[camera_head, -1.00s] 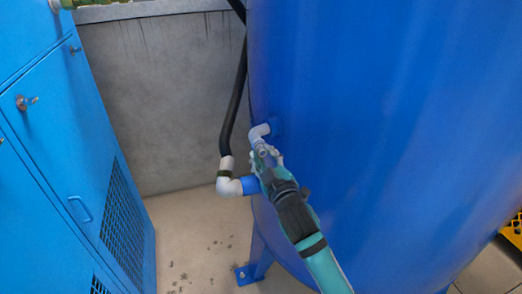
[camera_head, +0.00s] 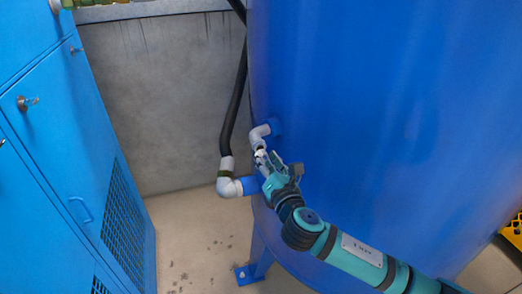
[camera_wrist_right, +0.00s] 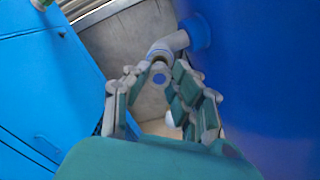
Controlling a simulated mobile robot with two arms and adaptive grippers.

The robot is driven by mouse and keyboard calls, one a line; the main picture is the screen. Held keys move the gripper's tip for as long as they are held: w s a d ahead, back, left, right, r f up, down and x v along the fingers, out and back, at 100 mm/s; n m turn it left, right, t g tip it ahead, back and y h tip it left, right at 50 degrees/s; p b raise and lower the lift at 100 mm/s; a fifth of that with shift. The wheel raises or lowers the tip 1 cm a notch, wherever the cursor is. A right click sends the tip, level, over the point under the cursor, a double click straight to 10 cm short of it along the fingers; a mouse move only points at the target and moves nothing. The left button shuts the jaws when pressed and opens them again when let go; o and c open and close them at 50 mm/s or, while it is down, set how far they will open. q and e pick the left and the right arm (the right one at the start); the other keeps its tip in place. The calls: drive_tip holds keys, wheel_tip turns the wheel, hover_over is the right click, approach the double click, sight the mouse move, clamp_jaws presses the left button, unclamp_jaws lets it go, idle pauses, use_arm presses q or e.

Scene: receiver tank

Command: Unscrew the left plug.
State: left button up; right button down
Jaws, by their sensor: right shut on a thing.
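A grey elbow pipe (camera_head: 262,131) comes out of the blue tank's left side and bends downward. It also shows at the top of the right wrist view (camera_wrist_right: 170,43). My right gripper (camera_head: 261,158) is at the elbow's lower end, shut on the plug there. In the right wrist view my right gripper's fingers (camera_wrist_right: 158,80) stand on both sides of the plug (camera_wrist_right: 159,77), a small round end piece with a bluish centre. In the head view the fingers mostly hide the plug, and I cannot tell how far it is screwed in. My left gripper is not in view.
The blue tank (camera_head: 400,110) fills the right side. A white elbow (camera_head: 228,184) with a black hose (camera_head: 234,105) sits close by at lower left. A blue cabinet (camera_head: 60,130) stands on the left. Free floor (camera_head: 190,235) lies between cabinet and tank.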

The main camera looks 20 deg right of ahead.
drive_tip(key=s+p, duration=0.1)
drive_tip(key=s, duration=0.4)
drive_tip(key=shift+d+r, duration=0.1)
idle(0.3)
